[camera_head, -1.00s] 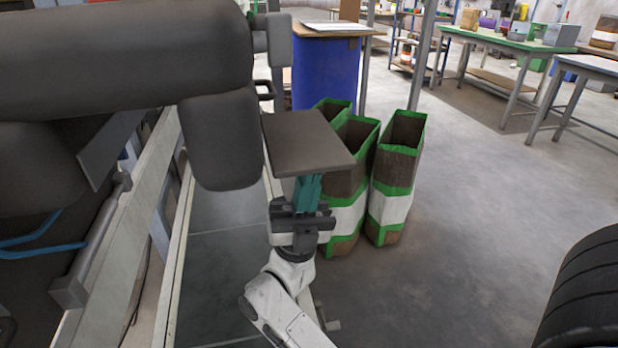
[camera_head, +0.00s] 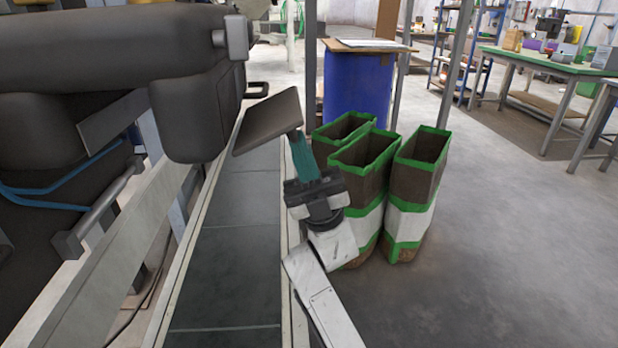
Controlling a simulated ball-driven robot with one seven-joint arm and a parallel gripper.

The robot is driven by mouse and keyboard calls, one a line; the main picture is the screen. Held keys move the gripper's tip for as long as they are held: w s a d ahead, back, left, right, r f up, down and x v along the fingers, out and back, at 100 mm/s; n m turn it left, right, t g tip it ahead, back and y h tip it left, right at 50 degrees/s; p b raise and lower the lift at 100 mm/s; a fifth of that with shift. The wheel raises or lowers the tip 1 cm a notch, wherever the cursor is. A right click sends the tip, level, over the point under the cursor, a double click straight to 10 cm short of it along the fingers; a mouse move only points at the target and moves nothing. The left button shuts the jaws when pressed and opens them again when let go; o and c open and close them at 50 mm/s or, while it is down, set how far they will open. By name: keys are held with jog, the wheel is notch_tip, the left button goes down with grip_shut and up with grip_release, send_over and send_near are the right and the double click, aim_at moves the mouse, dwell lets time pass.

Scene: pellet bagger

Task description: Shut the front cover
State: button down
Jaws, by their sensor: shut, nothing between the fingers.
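The front cover looks to be the flat dark grey panel (camera_head: 268,122), standing tilted at the right end of the dark machine (camera_head: 190,110). A gap shows between most of the panel and the machine body. My gripper (camera_head: 299,140), with teal fingers, is shut and empty. Its fingertips are at the panel's lower right edge, on the side away from the machine. They look to touch it, but the exact contact is hidden. The cover's hinge cannot be made out.
A conveyor with dark plates (camera_head: 225,255) runs below the machine. Several open brown bags with green edges (camera_head: 410,190) stand close to the right of my gripper. A blue drum (camera_head: 357,85) and upright posts stand behind them. The floor at right is clear.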

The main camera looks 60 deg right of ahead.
aim_at(290, 100)
jog(key=shift+w+a+r+m+g+h+p, duration=0.15)
jog(key=shift+r+g+h+p, duration=1.25)
jog(key=shift+p, duration=1.55)
jog(key=shift+w+a+r+m+g+h+p, duration=0.15)
jog(key=shift+r+g+h+p, duration=0.75)
jog(key=shift+r+p, duration=1.5)
jog(key=shift+w+a+r+m+g+h+p, duration=0.15)
jog(key=shift+r+g+h+p, duration=1.05)
jog(key=shift+p, duration=2.25)
jog(key=shift+w+f+t, duration=0.1)
jog(key=shift+t, duration=0.2)
jog(key=shift+h, duration=0.3)
